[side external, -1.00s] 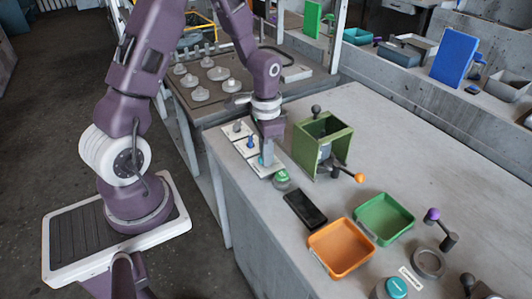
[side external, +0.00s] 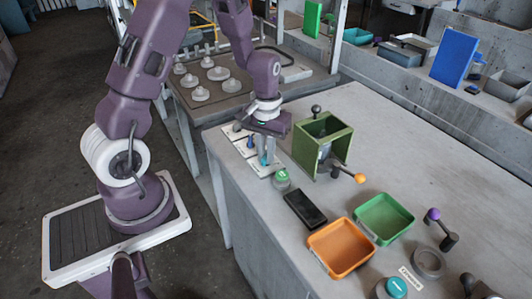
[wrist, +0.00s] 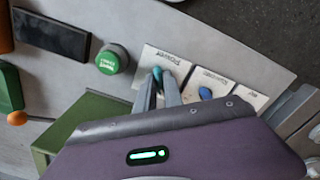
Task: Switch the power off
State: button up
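A row of three white switch plates lies along the table's left edge, each with a small lever. The teal lever (wrist: 157,73) is on the plate nearest the round green button. The blue lever (wrist: 206,94) stands on the middle plate and also shows in the side view (side external: 250,141). The third plate (side external: 233,131) is partly hidden by my gripper. My gripper (side external: 267,161) points down at the teal lever's plate. In the wrist view its two fingers (wrist: 162,78) are a little apart, with the teal lever at their tips. Firm contact cannot be made out.
The round green button (side external: 281,177) sits close beside the teal lever's plate. A green box (side external: 322,145) with an orange-knobbed crank stands to the right. A black slab (side external: 305,208), an orange tray (side external: 318,240) and a green tray (side external: 403,222) lie nearer the camera.

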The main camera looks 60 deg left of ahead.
jog(key=o, duration=0.3)
jog(key=shift+o, duration=0.2)
jog(key=shift+r, duration=3.05)
jog(key=shift+d+r, duration=0.15)
jog(key=shift+r, duration=0.15)
jog(key=s+d+r+m+t, duration=0.2)
jog(key=s+d+r, duration=0.3)
jog(key=s+r, duration=0.3)
jog(key=s+d+r+m+t, duration=0.3)
jog(key=s+d+r+m, duration=0.2)
jog(key=s+r, duration=0.3)
jog(key=shift+s+d+r+t, duration=0.2)
jog(key=shift+s+r+t, duration=0.1)
jog(key=shift+s, duration=0.15)
